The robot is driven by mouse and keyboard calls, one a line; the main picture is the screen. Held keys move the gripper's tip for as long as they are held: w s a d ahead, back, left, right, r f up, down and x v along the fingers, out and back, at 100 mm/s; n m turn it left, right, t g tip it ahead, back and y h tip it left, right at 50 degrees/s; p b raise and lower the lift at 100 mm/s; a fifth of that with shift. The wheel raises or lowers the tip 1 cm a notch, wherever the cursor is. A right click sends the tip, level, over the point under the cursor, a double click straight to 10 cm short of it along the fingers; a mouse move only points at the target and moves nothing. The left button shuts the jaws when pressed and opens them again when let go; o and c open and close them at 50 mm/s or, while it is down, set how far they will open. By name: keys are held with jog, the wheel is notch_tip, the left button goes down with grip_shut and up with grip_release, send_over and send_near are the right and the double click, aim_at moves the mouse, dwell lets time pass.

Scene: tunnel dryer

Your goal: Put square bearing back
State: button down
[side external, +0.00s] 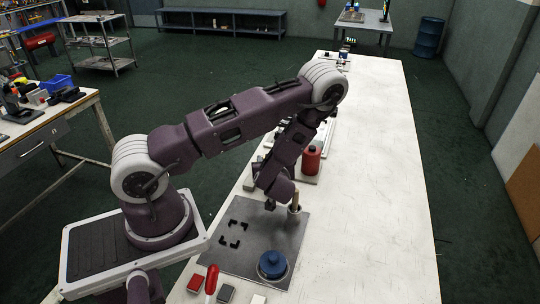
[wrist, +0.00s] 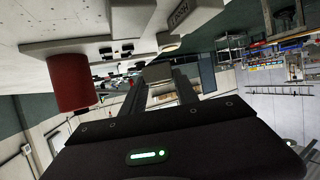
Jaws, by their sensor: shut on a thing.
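The side view is too small to show what is held. Black corner brackets (side external: 235,235) mark a square on the plate, nearer the camera than my gripper. That square looks empty.
A blue round part (side external: 272,264) sits on the plate's near right. A red cylinder (side external: 311,160) stands behind, also in the wrist view (wrist: 75,82). The bench's right side (side external: 375,200) is clear.

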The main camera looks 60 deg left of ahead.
jog(key=s+n+g, duration=0.1)
jog(key=s, duration=0.1)
jog(key=s+d+f+n+g, duration=0.1)
jog(key=s, duration=0.1)
jog(key=s+d+n+g, duration=0.1)
jog(key=s+g, duration=0.1)
jog(key=s, duration=0.1)
jog(key=shift+d+f+n+y, duration=0.15)
jog(key=shift+f+n+y, duration=0.15)
jog(key=shift+f+y, duration=0.1)
jog(key=shift+w+a, duration=0.1)
jog(key=shift+a, duration=0.25)
jog(key=w+a, duration=1.2)
notch_tip(320, 180, down, 3)
jog(key=shift+f, duration=0.2)
jog(key=shift+f, duration=0.1)
jog(key=c, duration=1.2)
grip_release()
